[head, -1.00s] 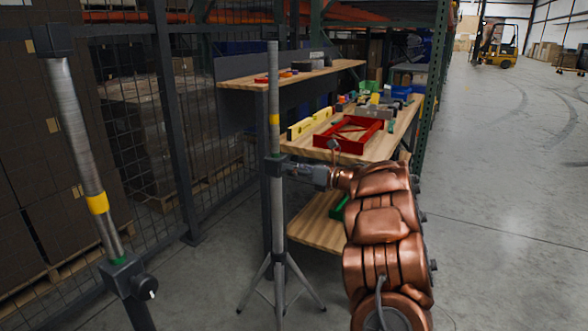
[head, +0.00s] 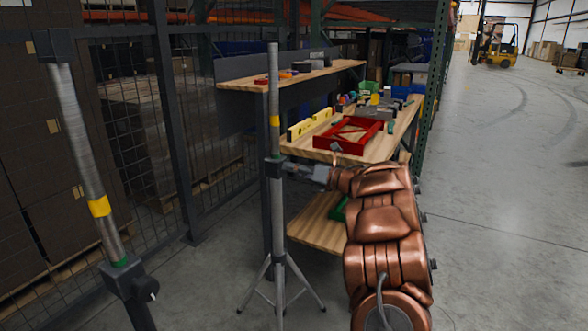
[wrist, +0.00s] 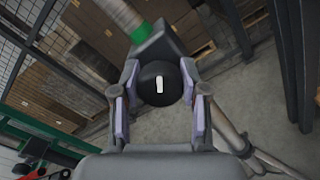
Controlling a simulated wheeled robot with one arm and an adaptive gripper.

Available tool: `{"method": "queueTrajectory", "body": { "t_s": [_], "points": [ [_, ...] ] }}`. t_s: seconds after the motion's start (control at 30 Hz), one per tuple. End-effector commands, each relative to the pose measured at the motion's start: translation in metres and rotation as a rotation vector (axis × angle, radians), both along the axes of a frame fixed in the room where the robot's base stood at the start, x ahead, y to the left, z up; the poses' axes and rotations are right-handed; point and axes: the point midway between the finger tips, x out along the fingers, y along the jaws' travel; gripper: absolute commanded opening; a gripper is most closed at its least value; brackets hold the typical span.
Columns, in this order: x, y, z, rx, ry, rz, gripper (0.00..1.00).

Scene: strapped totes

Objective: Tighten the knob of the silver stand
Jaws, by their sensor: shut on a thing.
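A silver stand (head: 275,208) with a yellow band, a dark collar and tripod feet stands upright in the middle of the head view. Its round black knob (wrist: 159,83) with a white mark faces the wrist camera. My gripper (wrist: 159,90) is shut on the knob, one finger at each side. The white mark stands nearly upright in the wrist view. In the head view my gripper (head: 293,170) reaches the collar from the right, and the knob is hidden there. The stand's green band (wrist: 146,32) shows above the knob in the wrist view.
A second similar pole (head: 84,150) with its own knob (head: 147,289) stands close at the left. A wooden workbench (head: 300,148) with a red frame (head: 348,135) is behind my arm. A mesh fence lies behind the stands. The floor at the right is clear.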

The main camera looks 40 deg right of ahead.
Motion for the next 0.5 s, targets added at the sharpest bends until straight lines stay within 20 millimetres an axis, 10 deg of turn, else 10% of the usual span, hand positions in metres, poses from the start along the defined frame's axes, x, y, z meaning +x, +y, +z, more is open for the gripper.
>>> {"method": "queueTrajectory", "body": {
  "t_s": [0.5],
  "points": [
    [0.0002,-0.0028,0.0036,0.473,0.139,-0.003,0.09]
  ]
}}
